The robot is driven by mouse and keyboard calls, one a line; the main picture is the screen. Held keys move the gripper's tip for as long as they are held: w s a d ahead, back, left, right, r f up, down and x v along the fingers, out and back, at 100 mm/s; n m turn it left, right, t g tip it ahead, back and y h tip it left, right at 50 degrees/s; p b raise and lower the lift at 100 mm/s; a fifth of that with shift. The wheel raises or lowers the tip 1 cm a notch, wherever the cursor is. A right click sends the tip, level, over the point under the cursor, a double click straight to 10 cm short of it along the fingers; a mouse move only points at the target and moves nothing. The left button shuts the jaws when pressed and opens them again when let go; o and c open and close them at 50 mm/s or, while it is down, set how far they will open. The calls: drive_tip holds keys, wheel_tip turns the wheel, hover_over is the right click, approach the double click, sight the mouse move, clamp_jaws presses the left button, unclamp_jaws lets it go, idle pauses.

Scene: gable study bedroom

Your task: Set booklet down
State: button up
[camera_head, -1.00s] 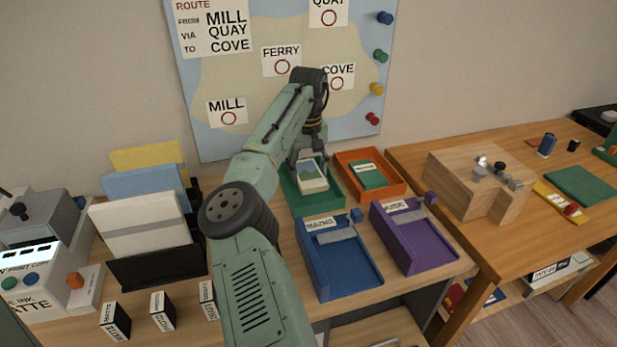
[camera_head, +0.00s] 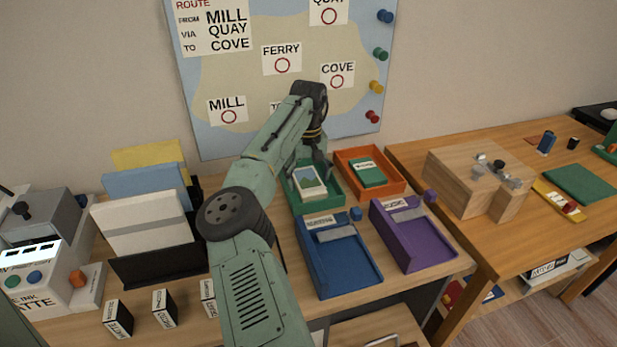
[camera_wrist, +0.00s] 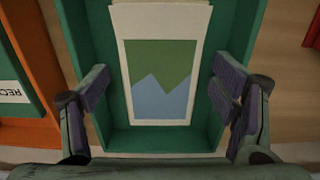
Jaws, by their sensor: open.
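The booklet (camera_head: 310,181) has a white cover with a green and blue picture. It lies in the green tray (camera_head: 333,199) at the back of the desk. My gripper (camera_head: 316,168) is over the tray. In the wrist view my gripper (camera_wrist: 162,97) is open, with one finger on each side of the booklet and a gap to each edge.
An orange tray (camera_head: 396,187) with a green labelled booklet (camera_head: 368,175) stands close on the right. Blue (camera_head: 345,270) and purple (camera_head: 418,245) trays are in front. A file rack (camera_head: 160,267) stands left of my arm. The map board (camera_head: 240,130) is behind.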

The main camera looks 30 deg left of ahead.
sight(308, 181)
wheel_tip(308, 181, up, 12)
drive_tip(key=b, duration=0.2)
idle(0.4)
drive_tip(key=shift+r, duration=0.1)
idle(0.4)
